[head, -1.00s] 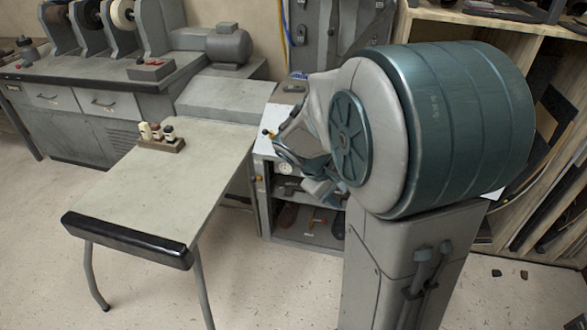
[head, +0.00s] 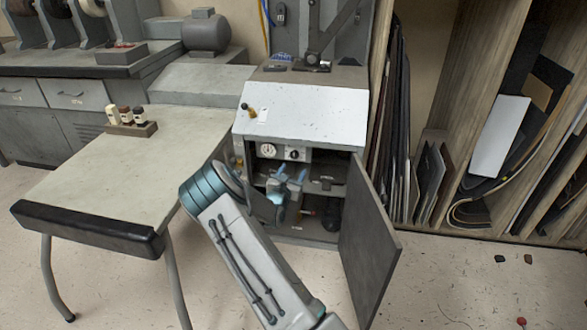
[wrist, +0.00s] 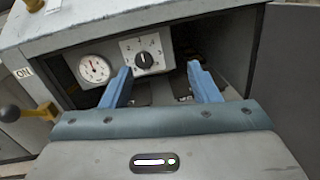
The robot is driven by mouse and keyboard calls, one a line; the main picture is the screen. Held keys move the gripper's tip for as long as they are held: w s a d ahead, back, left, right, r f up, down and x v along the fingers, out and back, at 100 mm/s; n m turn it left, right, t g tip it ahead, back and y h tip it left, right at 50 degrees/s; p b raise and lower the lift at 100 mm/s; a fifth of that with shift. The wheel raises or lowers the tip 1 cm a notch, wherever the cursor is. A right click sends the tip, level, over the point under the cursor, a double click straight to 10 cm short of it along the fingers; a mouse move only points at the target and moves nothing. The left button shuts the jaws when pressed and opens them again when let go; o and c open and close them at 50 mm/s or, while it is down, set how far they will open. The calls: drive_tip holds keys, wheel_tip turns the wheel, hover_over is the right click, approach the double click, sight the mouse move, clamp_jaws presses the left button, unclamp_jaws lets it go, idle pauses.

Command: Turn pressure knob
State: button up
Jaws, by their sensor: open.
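The pressure knob (wrist: 145,61) is a small black dial on a white numbered plate, set inside the open cabinet. It also shows in the head view (head: 292,154), right of the round gauge (head: 267,150). My gripper (head: 291,175) is at the cabinet opening, just below the knob in the head view. In the wrist view its two blue fingers (wrist: 160,78) are spread apart and empty. The knob lies beyond the fingertips, between them and nearer the left one. I see no contact with it.
The cabinet door (head: 368,235) stands open on the right. A lever with a dark ball (wrist: 12,113) sticks out at the left. A table (head: 110,180) with small bottles stands left of the cabinet.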

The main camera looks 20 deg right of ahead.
sight(294, 157)
wheel_tip(294, 157, down, 4)
drive_tip(key=w+a+n+t+y, duration=0.1)
drive_tip(key=w+a+n+y, duration=0.1)
drive_tip(key=n, duration=0.1)
drive_tip(key=b+x, duration=0.5)
drive_tip(key=x, duration=0.7)
drive_tip(key=shift+d, duration=0.35)
drive_tip(key=shift+w+d, duration=0.3)
drive_tip(key=shift+w, duration=0.25)
drive_tip(key=c, duration=1)
